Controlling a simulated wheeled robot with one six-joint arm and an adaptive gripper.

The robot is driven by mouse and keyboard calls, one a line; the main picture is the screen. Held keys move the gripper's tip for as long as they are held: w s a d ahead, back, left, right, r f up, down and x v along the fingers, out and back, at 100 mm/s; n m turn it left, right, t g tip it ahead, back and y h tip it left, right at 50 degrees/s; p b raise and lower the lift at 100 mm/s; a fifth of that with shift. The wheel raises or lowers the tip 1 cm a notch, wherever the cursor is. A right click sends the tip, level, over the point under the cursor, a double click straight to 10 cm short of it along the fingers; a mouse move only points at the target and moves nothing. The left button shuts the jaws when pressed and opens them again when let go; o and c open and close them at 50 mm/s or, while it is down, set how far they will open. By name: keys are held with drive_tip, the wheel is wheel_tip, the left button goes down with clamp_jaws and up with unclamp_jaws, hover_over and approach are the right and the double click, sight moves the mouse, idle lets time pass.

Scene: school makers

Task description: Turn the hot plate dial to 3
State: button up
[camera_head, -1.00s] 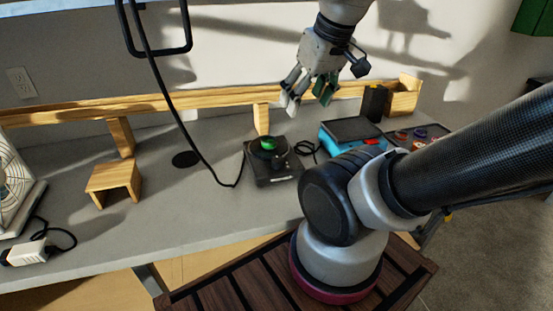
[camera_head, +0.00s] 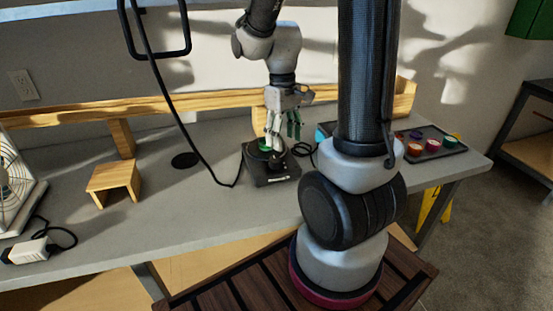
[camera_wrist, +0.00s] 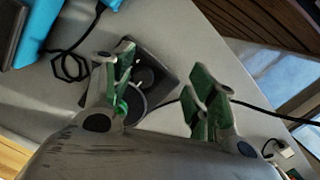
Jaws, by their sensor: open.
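The hot plate (camera_head: 262,178) is a small dark box on the grey workbench, with a pale mark on its front. A green object sits on its round plate; in the head view my fingers partly cover it. In the wrist view the hot plate (camera_wrist: 165,72) shows between and beyond my fingers, with a dark round dial (camera_wrist: 144,77) beside the larger round plate. The dial's number cannot be read. My gripper (camera_head: 283,139) points down over the hot plate, open, with green finger pads. In the wrist view my gripper (camera_wrist: 163,75) has its fingers apart with nothing between them.
A blue device (camera_wrist: 40,28) stands close to the right of the hot plate, mostly behind my arm in the head view. A black cable (camera_head: 305,149) lies between. A tray (camera_head: 430,146) of coloured round pieces is farther right. A wooden stand (camera_head: 114,178) is left.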

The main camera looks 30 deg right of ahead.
sight(275, 160)
drive_tip(key=w+n, duration=0.1)
drive_tip(key=w+f+n, duration=0.1)
drive_tip(key=w, duration=0.1)
drive_tip(key=w+f+n+t, duration=0.1)
drive_tip(key=w, duration=0.1)
drive_tip(key=shift+d+f, duration=0.15)
drive_tip(key=shift+d, duration=0.05)
drive_tip(key=shift+w+f+n, duration=0.1)
drive_tip(key=shift+f+n, duration=0.05)
drive_tip(key=shift+n, duration=0.35)
wheel_tip(275, 160, down, 8)
drive_tip(key=shift+r, duration=0.2)
drive_tip(key=c, duration=1.1)
